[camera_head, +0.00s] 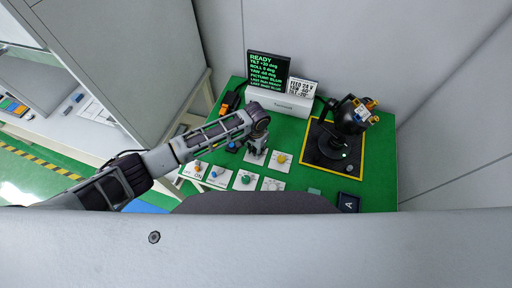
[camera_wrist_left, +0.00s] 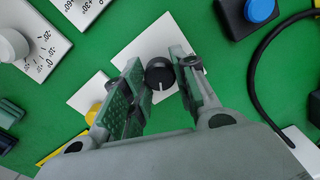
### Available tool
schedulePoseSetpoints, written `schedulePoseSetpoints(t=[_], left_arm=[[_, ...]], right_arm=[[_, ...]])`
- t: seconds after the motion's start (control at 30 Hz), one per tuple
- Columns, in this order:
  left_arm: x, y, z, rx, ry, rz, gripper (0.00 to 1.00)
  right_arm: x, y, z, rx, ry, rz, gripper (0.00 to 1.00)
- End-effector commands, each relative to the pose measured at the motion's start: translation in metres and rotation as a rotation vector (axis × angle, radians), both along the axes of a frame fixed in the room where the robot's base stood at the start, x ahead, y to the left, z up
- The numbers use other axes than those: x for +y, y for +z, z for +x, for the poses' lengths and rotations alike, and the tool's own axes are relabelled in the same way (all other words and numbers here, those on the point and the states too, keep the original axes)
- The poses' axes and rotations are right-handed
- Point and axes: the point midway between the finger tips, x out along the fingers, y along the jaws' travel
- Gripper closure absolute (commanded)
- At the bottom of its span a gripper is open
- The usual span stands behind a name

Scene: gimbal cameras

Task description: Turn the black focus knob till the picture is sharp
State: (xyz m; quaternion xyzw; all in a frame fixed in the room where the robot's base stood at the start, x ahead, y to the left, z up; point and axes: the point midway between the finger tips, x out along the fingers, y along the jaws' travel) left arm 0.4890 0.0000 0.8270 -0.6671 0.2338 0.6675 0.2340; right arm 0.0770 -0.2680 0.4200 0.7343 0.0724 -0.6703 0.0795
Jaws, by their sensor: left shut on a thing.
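My left gripper (camera_head: 257,150) reaches down over a white plate on the green table. In the left wrist view the black focus knob (camera_wrist_left: 160,74), with a white pointer line, stands between the two fingertips (camera_wrist_left: 158,70), and the gripper is shut on it. In the head view the gripper hides the knob. The dark screen (camera_head: 268,70) shows green text that reads READY, tilt, roll and yaw values, and a picture line that appears to say BLUR. The gimbal camera (camera_head: 352,113) stands on a black base at the right. My right gripper is not in view.
A yellow knob (camera_head: 281,158) sits close to the right of the gripper. Green (camera_head: 245,180) and blue (camera_head: 217,172) knobs are in front. A blue button (camera_wrist_left: 260,10) and a black cable (camera_wrist_left: 256,75) lie near. A white box (camera_head: 283,101) stands behind.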

Motion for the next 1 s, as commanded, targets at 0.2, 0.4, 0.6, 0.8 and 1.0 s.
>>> schedulePoseSetpoints(t=[0.2, 0.4, 0.6, 0.8, 1.0], left_arm=[[-0.0005, 0.0013, 0.0003, 0.0, 0.028, -0.001, 0.95], [-0.0004, 0.0008, 0.0005, 0.0, 0.033, -0.001, 0.95], [-0.0005, 0.0007, 0.0006, -0.001, 0.033, -0.002, 0.96], [-0.0004, 0.0006, 0.0006, -0.002, 0.032, -0.001, 0.5], [-0.0002, 0.0002, 0.0003, -0.001, 0.032, -0.001, 0.49]], right_arm=[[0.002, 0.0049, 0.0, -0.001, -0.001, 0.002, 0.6], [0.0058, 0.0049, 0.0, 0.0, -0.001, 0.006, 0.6], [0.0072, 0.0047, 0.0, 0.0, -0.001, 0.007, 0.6], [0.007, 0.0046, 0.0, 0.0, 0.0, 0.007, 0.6], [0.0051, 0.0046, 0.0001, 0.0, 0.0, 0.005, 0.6]])
